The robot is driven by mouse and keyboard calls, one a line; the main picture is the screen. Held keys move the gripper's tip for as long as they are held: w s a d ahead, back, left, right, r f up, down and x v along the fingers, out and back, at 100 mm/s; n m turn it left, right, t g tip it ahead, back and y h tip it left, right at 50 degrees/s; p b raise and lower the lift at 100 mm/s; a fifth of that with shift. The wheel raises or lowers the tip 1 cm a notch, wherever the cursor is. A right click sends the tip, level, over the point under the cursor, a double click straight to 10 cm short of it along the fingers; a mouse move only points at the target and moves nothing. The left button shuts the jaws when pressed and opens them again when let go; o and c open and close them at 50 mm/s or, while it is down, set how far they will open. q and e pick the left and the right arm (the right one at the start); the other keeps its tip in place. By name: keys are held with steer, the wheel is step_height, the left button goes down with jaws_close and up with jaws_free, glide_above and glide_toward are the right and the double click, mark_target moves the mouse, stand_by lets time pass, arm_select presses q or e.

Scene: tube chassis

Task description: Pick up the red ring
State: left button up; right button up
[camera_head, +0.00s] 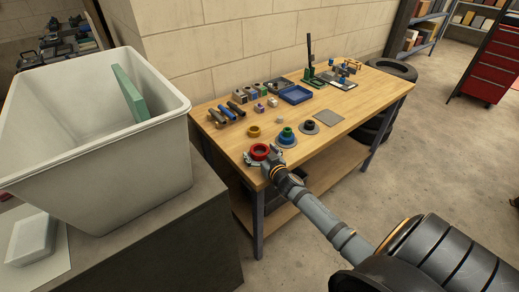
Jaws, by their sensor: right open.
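The red ring (260,151) lies on the wooden table (353,103) near its front left corner. My right gripper (264,160) is at the red ring, coming in from the lower right. It is open, and its fingers are small and partly merge with the ring, so I cannot tell whether they touch it. The near side of the ring is partly hidden by the gripper. My left gripper is not in view.
A blue and green ring stack (287,136) stands close to the right of the red ring. A yellow ring (254,131) and a dark ring (310,126) are nearby. A blue tray (295,94) is further back. A large white bin (90,150) stands at left.

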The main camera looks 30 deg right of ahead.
steer(key=shift+s, duration=0.1)
steer(key=c, duration=1.4)
